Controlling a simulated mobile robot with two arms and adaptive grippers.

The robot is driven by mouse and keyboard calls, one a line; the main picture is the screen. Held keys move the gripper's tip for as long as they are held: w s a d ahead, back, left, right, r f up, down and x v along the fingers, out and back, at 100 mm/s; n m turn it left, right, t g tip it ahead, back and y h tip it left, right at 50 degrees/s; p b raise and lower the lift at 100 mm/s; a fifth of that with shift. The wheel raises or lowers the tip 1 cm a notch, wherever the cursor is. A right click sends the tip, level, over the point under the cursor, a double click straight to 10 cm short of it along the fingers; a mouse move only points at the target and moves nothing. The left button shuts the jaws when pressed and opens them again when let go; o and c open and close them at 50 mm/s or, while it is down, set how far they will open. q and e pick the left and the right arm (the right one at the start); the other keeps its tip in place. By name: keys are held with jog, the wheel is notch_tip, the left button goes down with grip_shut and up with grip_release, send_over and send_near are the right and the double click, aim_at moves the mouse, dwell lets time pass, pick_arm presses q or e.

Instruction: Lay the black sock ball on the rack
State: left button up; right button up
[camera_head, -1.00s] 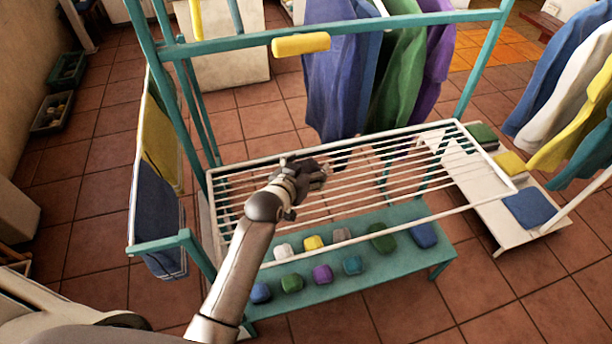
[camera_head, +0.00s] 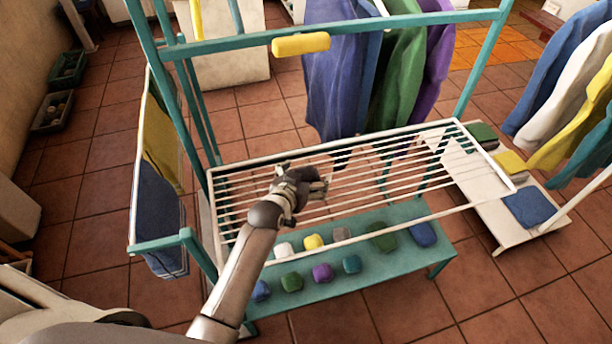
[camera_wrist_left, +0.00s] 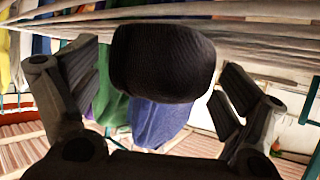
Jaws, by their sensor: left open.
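The black sock ball (camera_head: 301,174) is at the white slatted rack (camera_head: 375,160), toward its left half. In the left wrist view the dark, ribbed ball (camera_wrist_left: 162,62) sits between the two fingers, with a visible gap on each side. White rack bars run close behind it; whether it rests fully on them is hard to tell. My left gripper (camera_head: 308,181) is open around the ball, and its fingers (camera_wrist_left: 158,78) are spread apart. The gripper partly hides the ball in the head view. My right gripper is not in view.
A teal frame (camera_head: 400,24) surrounds the rack, with a yellow roll (camera_head: 301,44) on its top bar. Hanging garments (camera_head: 345,85) stand behind. Several coloured sock balls (camera_head: 322,272) lie on the teal shelf below. Folded cloths (camera_head: 528,208) lie on a white bench at right.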

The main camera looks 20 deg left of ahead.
pick_arm(q)
jog(key=shift+r, duration=0.15)
jog(key=v, duration=1.2)
dwell(0.3)
